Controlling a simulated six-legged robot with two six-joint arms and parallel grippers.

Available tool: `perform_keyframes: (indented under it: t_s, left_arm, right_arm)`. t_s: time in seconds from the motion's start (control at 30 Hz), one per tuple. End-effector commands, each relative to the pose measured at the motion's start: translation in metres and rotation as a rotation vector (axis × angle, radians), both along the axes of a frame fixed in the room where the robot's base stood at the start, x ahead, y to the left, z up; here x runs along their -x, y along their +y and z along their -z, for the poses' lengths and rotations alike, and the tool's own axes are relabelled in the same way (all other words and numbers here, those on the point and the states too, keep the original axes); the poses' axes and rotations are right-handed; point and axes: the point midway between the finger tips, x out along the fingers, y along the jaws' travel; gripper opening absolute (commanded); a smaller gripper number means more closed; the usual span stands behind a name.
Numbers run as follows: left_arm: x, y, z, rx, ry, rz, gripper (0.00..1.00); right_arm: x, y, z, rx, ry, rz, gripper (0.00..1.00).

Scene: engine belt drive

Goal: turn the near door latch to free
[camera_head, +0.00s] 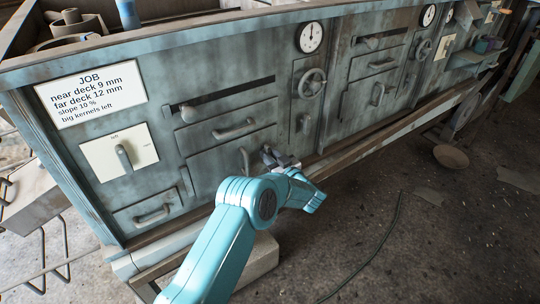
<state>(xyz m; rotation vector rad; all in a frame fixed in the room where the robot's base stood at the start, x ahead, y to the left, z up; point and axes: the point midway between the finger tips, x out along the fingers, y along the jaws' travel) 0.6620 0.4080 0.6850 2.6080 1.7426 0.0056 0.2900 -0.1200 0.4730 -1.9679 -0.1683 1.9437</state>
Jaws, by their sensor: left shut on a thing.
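The near door (212,171) is a worn blue-grey panel low on the machine's front, under a drawer (205,135). A pale upright handle (245,160) stands out from the door, just left of my gripper. My left gripper (268,155), with dark jaws at the end of the blue arm, is at the door's right side. It is shut on a small part there, which appears to be the near door latch; the jaws hide most of it, so its angle cannot be told. My right gripper is not in view.
A dial (311,37), a handwheel (312,83) and a knob (305,124) sit right of the door. A job card (91,94) and a lever plate (119,152) are at left. A wooden rail runs along the bottom; floor at right is mostly open, with a cable.

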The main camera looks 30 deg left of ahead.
Motion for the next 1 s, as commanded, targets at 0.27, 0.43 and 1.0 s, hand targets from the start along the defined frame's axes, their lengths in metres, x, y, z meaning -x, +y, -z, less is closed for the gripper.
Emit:
perform_keyframes:
  t_s: [0.27, 0.43, 1.0]
  left_arm:
    - [0.000, 0.000, 0.001, 0.000, 0.002, 0.001, 0.00]
    - [0.000, 0.000, 0.001, 0.000, 0.002, 0.001, 0.44]
    - [0.021, -0.053, -0.002, -0.001, 0.004, 0.006, 0.44]
  right_arm:
    - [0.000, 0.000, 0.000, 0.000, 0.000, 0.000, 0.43]
    - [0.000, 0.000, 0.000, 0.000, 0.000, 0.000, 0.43]
    - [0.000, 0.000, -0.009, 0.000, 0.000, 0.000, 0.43]
